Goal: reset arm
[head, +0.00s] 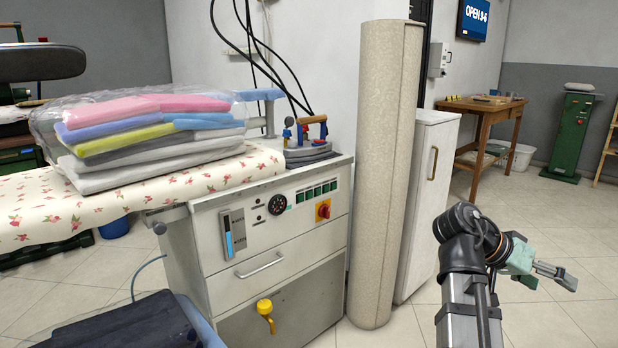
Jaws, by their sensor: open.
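My gripper (556,277) is at the lower right of the head view, at the end of my folded arm. Its fingers are apart and point to the right, with nothing between them. It hangs in free space in front of the tiled floor, apart from any object. My black arm joints (470,238) show just left of it, above my grey column.
An ironing station (270,240) stands at the left, bearing bagged folded laundry (150,125) and irons (306,140). A beige roll (385,170) stands upright beside a white cabinet (428,200). A wooden table (482,108) and green machine (570,135) stand behind. Floor right is clear.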

